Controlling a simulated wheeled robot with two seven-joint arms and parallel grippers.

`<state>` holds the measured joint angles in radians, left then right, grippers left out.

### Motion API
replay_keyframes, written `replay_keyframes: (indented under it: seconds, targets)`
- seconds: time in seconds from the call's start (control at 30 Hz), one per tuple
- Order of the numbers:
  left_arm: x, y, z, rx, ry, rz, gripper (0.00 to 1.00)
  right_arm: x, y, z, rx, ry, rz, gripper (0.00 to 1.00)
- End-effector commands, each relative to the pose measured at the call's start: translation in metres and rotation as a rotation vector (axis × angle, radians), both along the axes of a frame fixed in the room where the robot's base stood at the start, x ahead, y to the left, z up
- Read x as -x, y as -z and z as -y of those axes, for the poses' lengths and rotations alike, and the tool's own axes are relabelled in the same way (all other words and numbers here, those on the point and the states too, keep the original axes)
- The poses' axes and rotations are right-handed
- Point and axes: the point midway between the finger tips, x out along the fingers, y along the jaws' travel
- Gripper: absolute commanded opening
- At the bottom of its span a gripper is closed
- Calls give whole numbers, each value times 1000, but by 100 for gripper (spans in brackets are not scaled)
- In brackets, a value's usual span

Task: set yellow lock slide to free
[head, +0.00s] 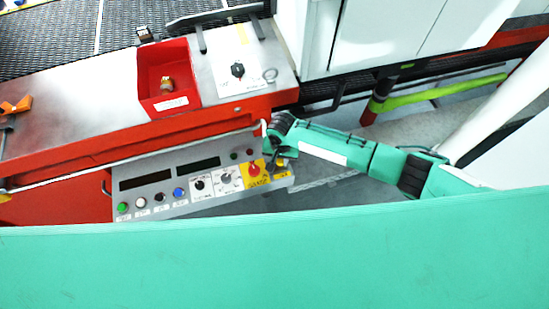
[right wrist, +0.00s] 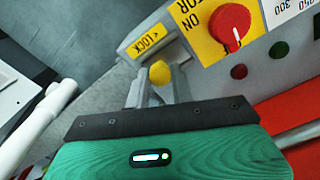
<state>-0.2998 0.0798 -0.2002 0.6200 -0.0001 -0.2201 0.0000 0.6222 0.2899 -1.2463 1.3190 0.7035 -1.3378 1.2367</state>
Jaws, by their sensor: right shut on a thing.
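The yellow lock slide shows as a round yellow knob (right wrist: 160,73) in the right wrist view, next to a yellow plate (right wrist: 153,41) reading "LOCK" with an arrow. My right gripper (right wrist: 157,84) is shut on this knob, one grey finger on each side. In the head view my right gripper (head: 273,163) is at the right end of the control panel (head: 205,204), and it hides the knob there. My left gripper is in neither view.
A red rotary switch (head: 254,169) on a yellow plate sits close beside my right gripper. The panel also carries several buttons and dials.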

Motion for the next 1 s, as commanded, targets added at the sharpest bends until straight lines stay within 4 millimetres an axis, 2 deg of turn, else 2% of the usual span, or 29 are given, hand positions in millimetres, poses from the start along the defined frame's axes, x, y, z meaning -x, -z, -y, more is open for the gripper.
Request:
replay_keyframes:
  seconds: [0.17,0.2,0.27,0.3,0.67,0.83,1.0]
  targets:
    - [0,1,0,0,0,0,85,-2,1,5,11,5,1,0]
    - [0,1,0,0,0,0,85,-2,1,5,11,5,2,31]
    - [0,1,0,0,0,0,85,-2,1,5,10,5,3,43]
    - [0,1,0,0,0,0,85,-2,1,5,10,5,2,45]
    - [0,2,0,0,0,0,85,-2,-4,3,7,3,1,45]
    - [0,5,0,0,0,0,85,-2,-28,4,5,3,4,45]
    - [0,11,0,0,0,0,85,-3,-67,4,3,3,4,45]
